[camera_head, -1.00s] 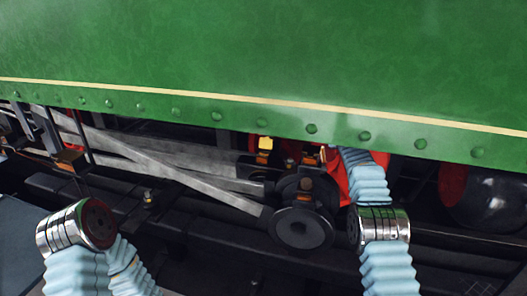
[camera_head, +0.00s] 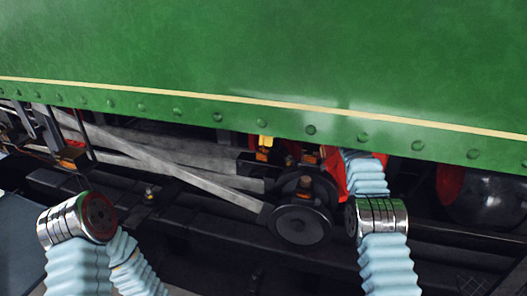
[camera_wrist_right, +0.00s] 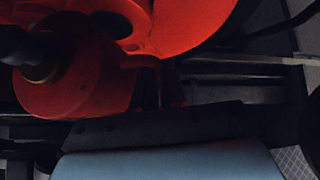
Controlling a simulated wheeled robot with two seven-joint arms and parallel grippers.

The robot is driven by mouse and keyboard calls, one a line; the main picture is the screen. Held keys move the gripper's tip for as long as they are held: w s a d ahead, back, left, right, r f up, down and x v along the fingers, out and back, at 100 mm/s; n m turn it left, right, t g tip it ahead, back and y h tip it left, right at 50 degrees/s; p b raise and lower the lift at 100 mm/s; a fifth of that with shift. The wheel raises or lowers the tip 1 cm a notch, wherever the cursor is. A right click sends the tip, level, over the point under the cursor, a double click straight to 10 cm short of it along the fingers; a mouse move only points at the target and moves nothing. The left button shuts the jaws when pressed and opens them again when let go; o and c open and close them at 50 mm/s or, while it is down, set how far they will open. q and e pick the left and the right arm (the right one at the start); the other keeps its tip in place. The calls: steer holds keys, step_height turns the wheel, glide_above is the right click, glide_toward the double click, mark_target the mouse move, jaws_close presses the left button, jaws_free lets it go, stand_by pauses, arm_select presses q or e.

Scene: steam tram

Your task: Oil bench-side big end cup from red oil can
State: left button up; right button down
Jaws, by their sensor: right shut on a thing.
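The rods and crank of the motion lie under the green side panel (camera_head: 260,60). Small brass-orange fittings show on them, one (camera_head: 263,155) behind the rods and one (camera_head: 304,182) above the round black crank end (camera_head: 302,225); I cannot tell which is the bench-side big end cup. My right arm reaches under the panel beside this crank, and the panel hides its hand in the head view. In the right wrist view my right gripper (camera_wrist_right: 158,88) is dark and shut, just below large red round parts. The red oil can cannot be told apart from these. My left gripper is out of view.
The panel's lower edge hangs over the right arm. Long grey rods (camera_head: 175,172) cross left of the crank. A dark frame beam (camera_head: 120,205) runs in front, with a small fitting (camera_head: 150,193) on it. A dark rounded part (camera_head: 490,200) lies to the right.

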steer(key=f, duration=0.1)
steer(key=f+m+y+b, duration=0.1)
steer(key=f, duration=0.1)
steer(key=f+y+b, duration=0.1)
steer(key=f, duration=0.1)
steer(key=shift+a+m+t, duration=0.25)
steer(key=shift+m+t, duration=0.05)
stand_by(0.5)
